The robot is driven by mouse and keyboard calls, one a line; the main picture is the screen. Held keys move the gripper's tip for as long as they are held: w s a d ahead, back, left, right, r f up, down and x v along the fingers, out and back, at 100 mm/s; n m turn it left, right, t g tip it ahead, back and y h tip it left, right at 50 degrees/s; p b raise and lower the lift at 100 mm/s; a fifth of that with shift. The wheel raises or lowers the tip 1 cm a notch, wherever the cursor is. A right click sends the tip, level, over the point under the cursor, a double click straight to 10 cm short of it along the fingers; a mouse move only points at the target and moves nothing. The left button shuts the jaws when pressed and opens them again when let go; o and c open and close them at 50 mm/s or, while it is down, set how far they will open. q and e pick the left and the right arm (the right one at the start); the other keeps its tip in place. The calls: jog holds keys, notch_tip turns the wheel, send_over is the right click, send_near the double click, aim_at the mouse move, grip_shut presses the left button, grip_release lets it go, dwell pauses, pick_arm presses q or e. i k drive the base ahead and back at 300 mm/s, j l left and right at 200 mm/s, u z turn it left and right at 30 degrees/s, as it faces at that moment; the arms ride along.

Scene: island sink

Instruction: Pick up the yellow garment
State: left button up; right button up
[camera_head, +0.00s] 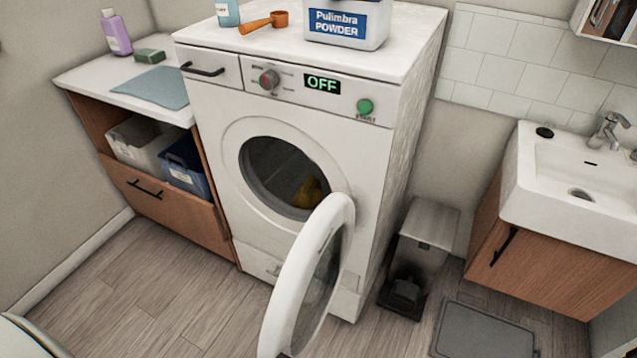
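A yellow garment (307,192) lies low inside the drum of the white washing machine (218,108), toward the right side of the opening. Only part of it shows; the rest is hidden by the dark drum and the door edge. The machine's round door (340,215) stands wide open, swung out toward the front. The display (322,84) reads OFF. Neither of my grippers is in view.
A cabinet with bins (185,167) is left. A pedal bin (425,240) and sink (575,185) are right. Floor at front left is clear.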

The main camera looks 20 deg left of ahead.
aim_at(309, 194)
jog(key=j+z, duration=0.15)
jog(key=j, duration=0.75)
jog(key=j+z, duration=0.1)
jog(key=j, duration=0.8)
jog(key=k+j+z, duration=0.15)
jog(key=j, duration=0.75)
